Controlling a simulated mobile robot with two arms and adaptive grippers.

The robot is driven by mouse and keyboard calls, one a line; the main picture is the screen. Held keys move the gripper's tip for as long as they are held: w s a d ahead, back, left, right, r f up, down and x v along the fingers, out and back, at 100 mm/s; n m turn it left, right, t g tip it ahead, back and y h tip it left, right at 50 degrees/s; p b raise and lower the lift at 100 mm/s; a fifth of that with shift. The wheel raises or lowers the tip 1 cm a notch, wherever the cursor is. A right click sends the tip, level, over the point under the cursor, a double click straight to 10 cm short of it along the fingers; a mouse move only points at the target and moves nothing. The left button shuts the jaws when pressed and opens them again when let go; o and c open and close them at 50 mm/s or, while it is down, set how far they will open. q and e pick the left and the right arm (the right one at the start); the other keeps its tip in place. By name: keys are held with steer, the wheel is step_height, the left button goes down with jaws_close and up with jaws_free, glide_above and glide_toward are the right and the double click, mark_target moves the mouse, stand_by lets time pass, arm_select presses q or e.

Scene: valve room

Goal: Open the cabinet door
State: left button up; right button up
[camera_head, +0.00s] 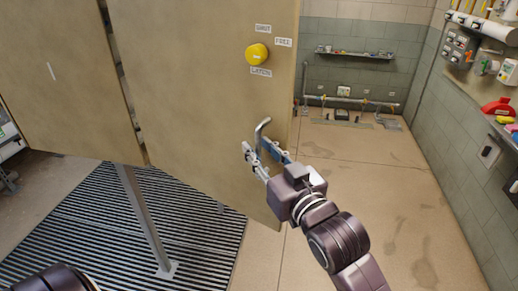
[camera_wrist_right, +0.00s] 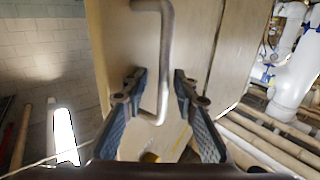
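The cabinet door (camera_head: 190,90) is a tan panel that fills the middle of the head view. It has a yellow round knob (camera_head: 257,54) with small labels around it, one reading "FREE" and one "LATCH". A grey metal bar handle (camera_head: 262,128) sits low near the door's right edge; it also shows in the right wrist view (camera_wrist_right: 167,50). My right gripper (camera_head: 258,158) is at the handle's lower part. In the right wrist view its two fingers (camera_wrist_right: 158,100) are apart, with the handle between them and gaps visible at both sides. My left gripper is out of view.
A second tan panel (camera_head: 60,75) stands left of the door. A metal post (camera_head: 145,220) rises from a dark floor grating (camera_head: 90,225) below. The floor (camera_head: 350,165) to the right is clear. A tiled wall (camera_head: 455,150) with mounted equipment bounds the right side.

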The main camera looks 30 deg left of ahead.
steer(key=shift+r, duration=0.1)
steer(key=shift+a, duration=0.15)
steer(key=v, duration=1.2)
